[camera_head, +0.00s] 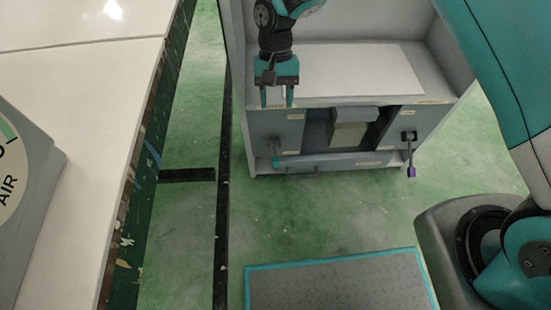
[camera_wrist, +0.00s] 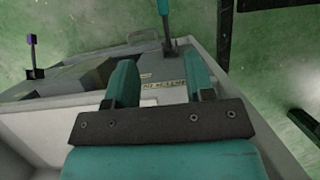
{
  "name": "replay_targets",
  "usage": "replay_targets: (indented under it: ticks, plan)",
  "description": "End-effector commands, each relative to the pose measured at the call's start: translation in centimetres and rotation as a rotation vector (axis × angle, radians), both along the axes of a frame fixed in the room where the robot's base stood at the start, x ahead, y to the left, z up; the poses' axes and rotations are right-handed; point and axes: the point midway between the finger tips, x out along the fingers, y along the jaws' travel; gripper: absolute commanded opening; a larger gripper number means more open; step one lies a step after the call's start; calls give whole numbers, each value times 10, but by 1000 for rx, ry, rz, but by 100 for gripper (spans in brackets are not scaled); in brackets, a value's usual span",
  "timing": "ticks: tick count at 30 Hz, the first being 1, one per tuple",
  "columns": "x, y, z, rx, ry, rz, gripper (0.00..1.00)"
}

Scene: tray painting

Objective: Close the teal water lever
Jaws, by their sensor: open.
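The teal water lever (camera_head: 278,162) is on the left front panel of the grey cabinet (camera_head: 289,130), its teal grip at the lower end. In the wrist view the teal lever (camera_wrist: 165,20) stands beyond my fingertips, near the top centre. My gripper (camera_head: 277,104) hangs above the cabinet's left front part, fingers pointing down, higher than the lever and apart from it. In the wrist view my gripper (camera_wrist: 160,66) has its two teal fingers spread with nothing between them. The lever's pivot is small and hard to make out.
A purple-tipped lever (camera_head: 411,170) hangs on the right panel; it also shows in the wrist view (camera_wrist: 32,55). A beige block (camera_head: 348,133) sits between the panels. A handle (camera_head: 302,170) is below. A white-topped table (camera_head: 85,90) stands left. Green floor before the cabinet is mostly clear.

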Motion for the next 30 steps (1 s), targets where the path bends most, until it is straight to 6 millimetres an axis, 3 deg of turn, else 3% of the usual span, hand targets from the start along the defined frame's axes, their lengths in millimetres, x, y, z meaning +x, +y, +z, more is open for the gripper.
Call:
replay_targets:
  ticks: [8, 24, 30]
  plan:
    - [-12, 6, -35, -11, 16, 4, 49]
    - [-57, 7, -144, -10, 13, 3, 49]
    - [-66, 7, -164, -9, 13, 3, 49]
